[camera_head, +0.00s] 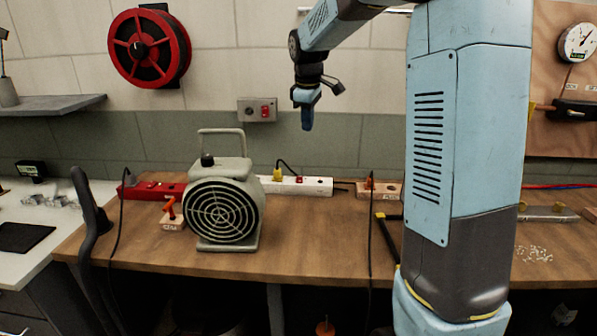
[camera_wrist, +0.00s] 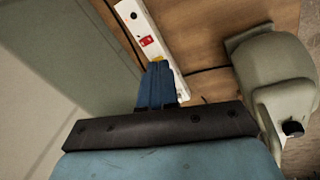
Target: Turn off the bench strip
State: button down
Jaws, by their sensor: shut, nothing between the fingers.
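The white power strip (camera_head: 318,187) lies on the wooden bench against the wall, right of the grey-green fan. A yellow plug (camera_head: 277,174) sits in it. In the wrist view the strip (camera_wrist: 168,48) runs from the top edge down behind my fingers, and its red switch (camera_wrist: 148,41) is in plain view just beyond the fingertips. My gripper (camera_head: 306,124) points down, well above the strip in the head view. In the wrist view its blue fingers (camera_wrist: 157,67) are together and empty. They cover part of the strip and most of the yellow plug.
The fan (camera_head: 222,205) stands left of the strip, with its handle up. A red power strip (camera_head: 150,191) lies further left. A wall box (camera_head: 257,110) with a red switch is above the bench. Black cables hang over the bench's front edge. The bench in front of the strip is clear.

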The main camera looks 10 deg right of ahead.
aim_at(299, 177)
jog(key=w+f+n+g, duration=0.1)
jog(key=w+f+n, duration=0.2)
jog(key=w+f, duration=0.5)
jog(key=w, duration=0.3)
jog(key=shift+w+f+n, duration=0.3)
jog(key=shift+d+f, duration=0.1)
jog(key=shift+d, duration=0.05)
jog(key=f, duration=0.4)
jog(key=w+f, duration=0.1)
jog(key=f, duration=0.8)
jog(key=shift+w+d+f, duration=0.25)
jog(key=shift+w+f, duration=0.05)
